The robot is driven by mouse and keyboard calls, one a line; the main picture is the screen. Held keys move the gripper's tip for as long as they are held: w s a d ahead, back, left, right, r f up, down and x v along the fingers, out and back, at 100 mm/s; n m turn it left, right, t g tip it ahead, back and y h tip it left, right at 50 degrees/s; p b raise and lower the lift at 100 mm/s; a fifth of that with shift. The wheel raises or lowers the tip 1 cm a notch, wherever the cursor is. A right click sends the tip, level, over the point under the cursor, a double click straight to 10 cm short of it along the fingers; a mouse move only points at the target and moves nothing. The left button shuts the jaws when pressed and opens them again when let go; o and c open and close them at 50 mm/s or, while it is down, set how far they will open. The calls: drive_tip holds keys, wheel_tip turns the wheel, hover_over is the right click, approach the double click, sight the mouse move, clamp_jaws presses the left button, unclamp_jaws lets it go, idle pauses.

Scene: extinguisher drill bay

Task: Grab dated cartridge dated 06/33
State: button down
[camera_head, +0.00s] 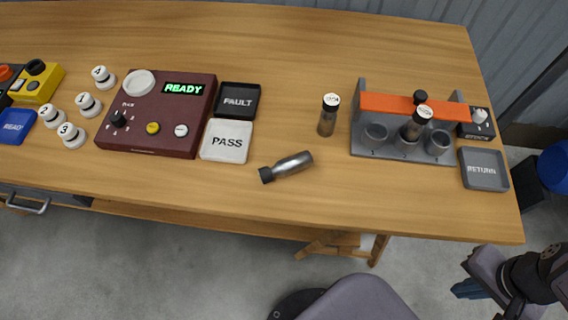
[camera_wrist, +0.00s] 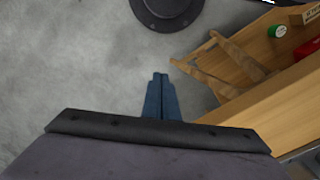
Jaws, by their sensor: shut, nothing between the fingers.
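One dark cartridge (camera_head: 327,123) with a white labelled top stands upright on the table, left of the rack. A second cartridge (camera_head: 411,129) with a white labelled top is in the middle holder of the grey rack (camera_head: 376,154), partly hidden by the holder. A third, silver cartridge (camera_head: 291,165) with a black end lies on its side near the table's front. The dates are too small to read. My gripper (camera_head: 462,290) is off the table at the lower right, far from all of them. Its blue fingers (camera_wrist: 160,78) are shut and empty.
An orange bar (camera_head: 387,103) crosses the rack, whose outer holders look empty. A RETURN tray (camera_head: 485,181) lies right of it. PASS (camera_head: 226,151) and FAULT (camera_head: 238,111) trays lie beside a maroon READY box (camera_head: 143,136). A chair (camera_head: 362,300) stands before the table.

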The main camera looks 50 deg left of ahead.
idle(0.4)
drive_tip(key=c, duration=1.3)
unclamp_jaws()
drive_tip(key=shift+o, duration=0.2)
